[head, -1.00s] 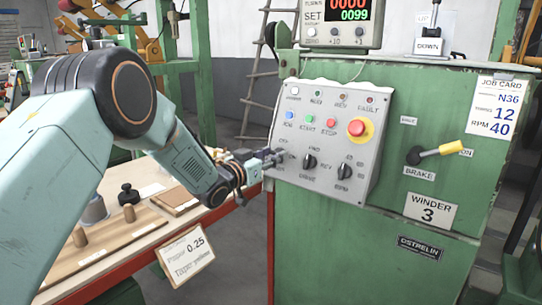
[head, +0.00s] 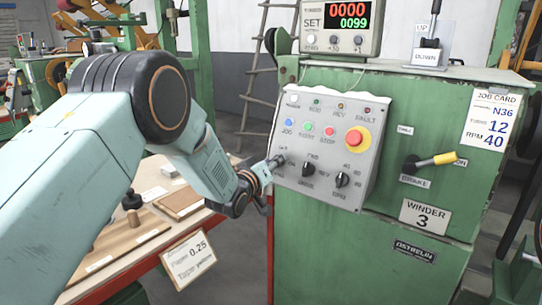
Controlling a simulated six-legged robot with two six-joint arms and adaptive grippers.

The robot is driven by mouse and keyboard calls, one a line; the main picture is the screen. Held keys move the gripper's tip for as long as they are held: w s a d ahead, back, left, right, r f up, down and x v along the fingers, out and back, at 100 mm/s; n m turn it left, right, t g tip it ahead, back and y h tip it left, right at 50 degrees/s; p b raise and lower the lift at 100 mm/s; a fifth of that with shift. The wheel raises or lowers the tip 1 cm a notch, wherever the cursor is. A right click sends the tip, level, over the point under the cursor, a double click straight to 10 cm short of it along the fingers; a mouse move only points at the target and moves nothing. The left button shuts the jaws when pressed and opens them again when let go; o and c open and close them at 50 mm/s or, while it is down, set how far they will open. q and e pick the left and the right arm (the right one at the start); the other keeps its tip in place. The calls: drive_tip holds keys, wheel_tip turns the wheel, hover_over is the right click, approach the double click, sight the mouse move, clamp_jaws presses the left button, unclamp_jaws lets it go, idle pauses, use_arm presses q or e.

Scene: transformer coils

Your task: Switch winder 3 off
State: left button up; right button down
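The winder 3 machine (head: 400,245) is a green cabinet with a "WINDER 3" plate (head: 425,215). Its grey sloped control panel (head: 325,193) carries small lamps, blue, green and red push buttons, and a red emergency stop (head: 354,138) on yellow. My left gripper (head: 278,162) is at the panel's left edge, over the spot left of the middle knob. My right gripper is out of view.
A counter box (head: 341,28) reading 0000 and 0099 sits on the cabinet. A yellow-handled brake lever (head: 432,161) juts out at right.

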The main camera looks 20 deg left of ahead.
use_arm(q)
drive_tip(key=n+g+y+p, duration=0.1)
drive_tip(key=n+p, duration=0.1)
drive_tip(key=n, duration=0.2)
drive_tip(key=n+g+y+p, duration=0.1)
drive_tip(key=n+p, duration=0.1)
drive_tip(key=n, duration=0.2)
drive_tip(key=r+n+g+y+p, duration=0.1)
drive_tip(key=n+p, duration=0.2)
drive_tip(key=n, duration=0.1)
drive_tip(key=shift+w+d, duration=0.1)
drive_tip(key=shift+d, duration=0.1)
drive_tip(key=shift+f+n, duration=0.1)
drive_tip(key=shift+n, duration=0.3)
drive_tip(key=o, duration=1.2)
drive_tip(key=shift+f, duration=0.1)
drive_tip(key=shift+c, duration=0.2)
drive_tip(key=v, duration=1.2)
drive_tip(key=shift+r, duration=0.2)
drive_tip(key=shift+d, duration=0.1)
